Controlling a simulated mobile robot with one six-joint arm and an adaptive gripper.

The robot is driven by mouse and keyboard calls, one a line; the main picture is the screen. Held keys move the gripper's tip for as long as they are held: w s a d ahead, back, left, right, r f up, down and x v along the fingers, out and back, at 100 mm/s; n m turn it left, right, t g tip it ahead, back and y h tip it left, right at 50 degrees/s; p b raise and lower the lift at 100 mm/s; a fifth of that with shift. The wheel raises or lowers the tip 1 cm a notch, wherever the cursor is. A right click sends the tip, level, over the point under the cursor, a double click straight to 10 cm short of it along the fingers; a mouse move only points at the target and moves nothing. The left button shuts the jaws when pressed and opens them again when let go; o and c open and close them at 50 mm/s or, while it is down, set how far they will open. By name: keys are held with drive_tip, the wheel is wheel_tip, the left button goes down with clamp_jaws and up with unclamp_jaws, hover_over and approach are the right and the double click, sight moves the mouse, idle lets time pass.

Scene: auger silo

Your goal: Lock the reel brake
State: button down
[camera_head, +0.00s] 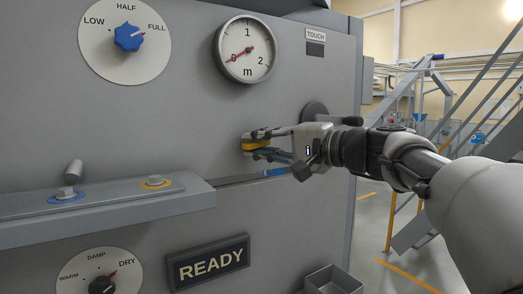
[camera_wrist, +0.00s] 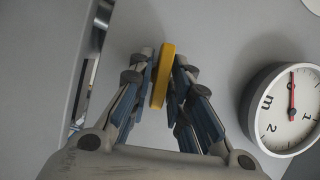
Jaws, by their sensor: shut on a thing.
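My gripper (camera_head: 258,142) is in front of the grey panel, to the right of the shelf and below the round gauge. Its fingers are shut on a small yellow piece (camera_head: 252,147). In the wrist view the yellow piece (camera_wrist: 163,80) stands edge-on between the two fingertips and looks like a flat, rounded plate. Whether it is the brake's handle, and whether it is joined to the panel, I cannot tell. No label for the reel brake is readable.
The gauge (camera_head: 245,49) has its red needle near 0. A shelf (camera_head: 110,214) juts out at left, with a metal lever (camera_head: 72,174) on a blue ring and a yellow ring (camera_head: 155,183). A READY sign (camera_head: 208,262) and grey bin (camera_head: 332,281) are below.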

drive_tip(key=shift+f+m, duration=0.1)
drive_tip(key=shift+m, duration=0.4)
drive_tip(key=shift+b, duration=0.3)
drive_tip(key=c, duration=1.7)
unclamp_jaws()
drive_tip(key=shift+d, duration=0.1)
drive_tip(key=v, duration=1.2)
drive_tip(key=shift+f, duration=0.2)
